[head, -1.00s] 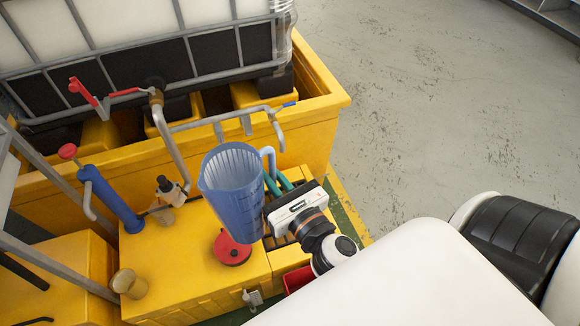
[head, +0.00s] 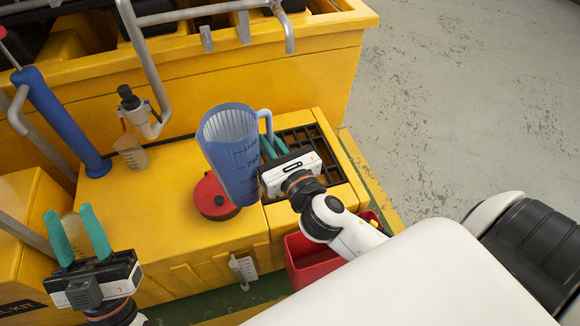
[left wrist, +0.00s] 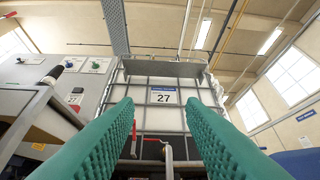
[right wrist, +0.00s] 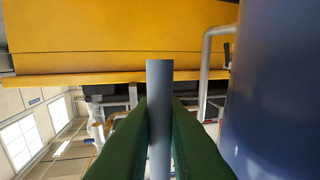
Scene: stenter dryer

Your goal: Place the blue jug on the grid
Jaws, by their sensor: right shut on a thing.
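The blue jug (head: 232,158) is a tall translucent measuring jug, a little tilted in the head view. My right gripper (head: 273,146) is shut on its handle. In the right wrist view the handle (right wrist: 159,115) stands between the green fingers, with the jug's body (right wrist: 275,90) at the right. The jug appears just left of the dark grid (head: 335,172) set in the yellow top; its base overlaps a red lid, and its height is hard to tell. The gripper and jug hide part of the grid. My left gripper (head: 78,235) is open and empty at the lower left.
The red round lid (head: 213,196) lies on the yellow top (head: 160,205). A red bin (head: 305,262) hangs at the front. A blue cylinder (head: 60,120), a small beaker (head: 130,152) and a bent pipe (head: 150,75) stand left and behind. Grey floor is free at right.

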